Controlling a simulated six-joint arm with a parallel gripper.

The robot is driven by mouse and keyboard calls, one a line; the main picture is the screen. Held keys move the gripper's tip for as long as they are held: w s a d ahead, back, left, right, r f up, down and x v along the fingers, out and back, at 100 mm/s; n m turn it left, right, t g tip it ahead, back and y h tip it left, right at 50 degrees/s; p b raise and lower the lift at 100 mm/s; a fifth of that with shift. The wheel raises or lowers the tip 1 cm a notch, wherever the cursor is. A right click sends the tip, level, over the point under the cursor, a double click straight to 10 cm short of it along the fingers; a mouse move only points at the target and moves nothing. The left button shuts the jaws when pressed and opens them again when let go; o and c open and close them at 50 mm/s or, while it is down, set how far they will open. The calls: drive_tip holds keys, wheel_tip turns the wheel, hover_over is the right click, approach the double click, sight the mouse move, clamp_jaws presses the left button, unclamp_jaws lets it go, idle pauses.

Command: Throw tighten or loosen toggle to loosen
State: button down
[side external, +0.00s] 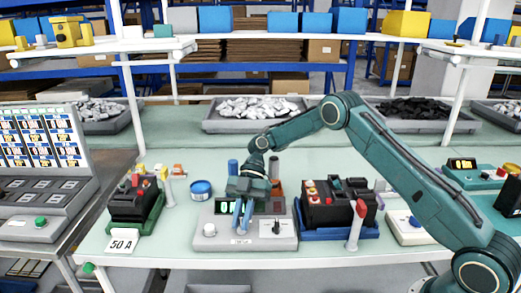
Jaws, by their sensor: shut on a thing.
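A light grey test unit (222,241) with a dark display strip stands at the front of the bench. My gripper (240,228) points down over the middle of its top, its two blue fingers close together. They are shut on a small part there, just behind a white label (241,241). From its place this looks like the toggle, but the fingers hide it, so its position cannot be told. A black switch (276,228) on a pale plate is to the right of the fingers, and a grey round knob (210,230) is to the left, both apart from them.
A black breaker on a blue base (340,233) stands close right, with a red-topped white handle (356,225) before it. Another breaker on a green base (136,212) with a "50 A" card (122,243) is left. A blue tin (201,190) stands behind.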

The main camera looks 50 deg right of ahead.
drive_tip(key=shift+w+r, duration=0.1)
idle(0.3)
drive_tip(key=c, duration=1.4)
unclamp_jaws()
drive_tip(key=shift+c, duration=0.2)
drive_tip(key=shift+s+a+t+h, duration=0.35)
drive_tip(key=shift+s+t+h, duration=0.05)
drive_tip(key=shift+t+h, duration=0.5)
drive_tip(key=shift+s+a+n+t+h, duration=0.1)
drive_tip(key=shift+n+t+h, duration=0.2)
